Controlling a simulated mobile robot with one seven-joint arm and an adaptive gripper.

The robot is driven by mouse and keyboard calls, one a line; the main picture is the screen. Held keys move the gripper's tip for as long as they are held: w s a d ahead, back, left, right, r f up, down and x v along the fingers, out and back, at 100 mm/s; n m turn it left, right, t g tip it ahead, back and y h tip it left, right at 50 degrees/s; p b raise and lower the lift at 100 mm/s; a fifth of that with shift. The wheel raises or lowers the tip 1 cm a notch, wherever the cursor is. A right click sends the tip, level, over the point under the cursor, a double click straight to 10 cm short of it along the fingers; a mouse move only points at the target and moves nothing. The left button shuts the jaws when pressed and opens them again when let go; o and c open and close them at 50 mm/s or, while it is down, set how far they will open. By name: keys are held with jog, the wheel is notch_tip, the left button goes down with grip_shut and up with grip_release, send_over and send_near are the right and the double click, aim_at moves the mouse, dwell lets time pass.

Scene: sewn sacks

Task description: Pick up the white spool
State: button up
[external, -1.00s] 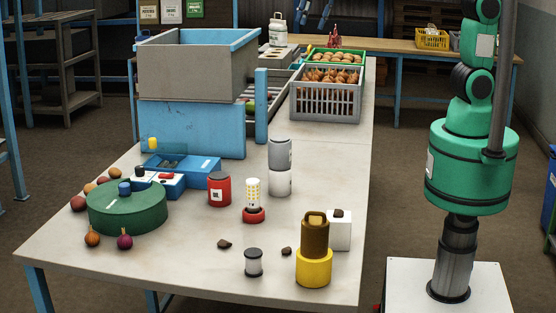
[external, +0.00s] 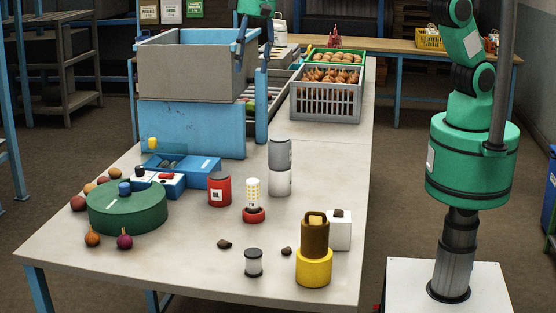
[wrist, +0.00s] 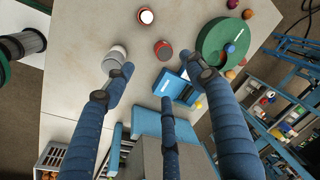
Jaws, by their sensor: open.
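The white spool (external: 253,263), with dark end flanges, stands upright on the near part of the pale table (external: 190,270) in the external view. I do not see it in the wrist view. My gripper (external: 253,50) is high beside the grey bin's right end, far behind the spool and apart from it. In the wrist view my gripper's blue fingers (wrist: 163,78) are spread open with nothing between them, above the blue control box.
A brown-and-yellow cylinder stack (external: 314,250) and white block (external: 340,232) stand right of the spool. Dark lumps (external: 224,244) lie nearby.

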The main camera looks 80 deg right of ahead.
jog(key=s+a+f+m+p, duration=0.1)
jog(key=a+f, duration=0.5)
jog(key=a, duration=0.3)
jog(key=a+f, duration=0.6)
jog(key=a, duration=0.4)
jog(key=g+h+p, duration=0.1)
jog(key=p, duration=0.1)
send_over(253, 252)
notch_tip(253, 252, down, 13)
jog(key=shift+w+d+f+m, duration=0.1)
jog(key=shift+m, duration=0.3)
jog(key=shift+f, duration=0.15)
jog(key=shift+f, duration=4.15)
jog(key=shift+f, duration=2.6)
